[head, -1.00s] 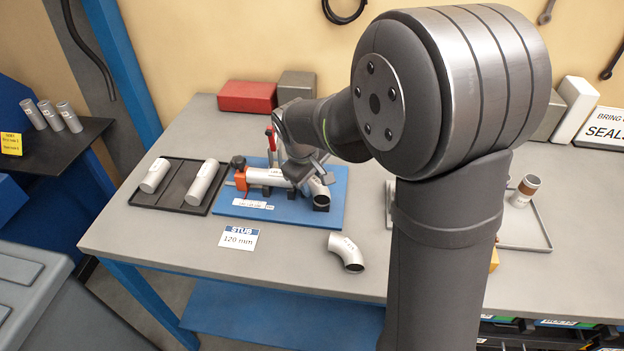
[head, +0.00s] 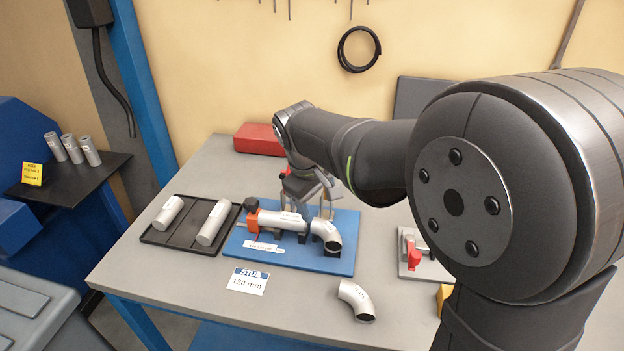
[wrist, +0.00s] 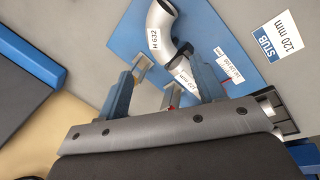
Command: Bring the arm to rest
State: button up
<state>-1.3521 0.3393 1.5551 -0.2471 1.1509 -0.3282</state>
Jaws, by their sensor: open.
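My gripper (head: 328,208) is open and empty, above the back of the blue fixture plate (head: 300,260). In the wrist view its two blue-grey fingers (wrist: 165,75) stand apart. A silver elbow (head: 326,235), marked H 632 in the wrist view (wrist: 160,28), sits at the right end of the fixture. A straight silver tube (head: 280,221) lies to its left, its end at or close to the elbow. I cannot tell whether they touch. An orange clamp (head: 252,219) is at the tube's left end. The fingers appear clear of both parts.
A black tray (head: 185,232) with two tubes lies left of the plate. A loose elbow (head: 357,299) and a STUB 120 mm card (head: 248,281) lie in front. A red box (head: 258,139) stands behind. A toggle clamp on a plate (head: 414,256) is to the right.

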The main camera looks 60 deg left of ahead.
notch_tip(320, 180, up, 7)
send_over(324, 226)
jog(key=s, duration=0.4)
jog(key=shift+s+d+r, duration=0.1)
jog(key=shift+d, duration=0.35)
jog(key=x, duration=1.7)
jog(key=shift+r, duration=0.1)
jog(key=a+v, duration=0.1)
jog(key=v, duration=1.6)
jog(key=x, duration=1.1)
jog(key=d+x, duration=0.1)
jog(key=x, duration=0.5)
jog(key=shift+f, duration=0.2)
notch_tip(324, 226, up, 9)
jog(key=shift+f, duration=0.15)
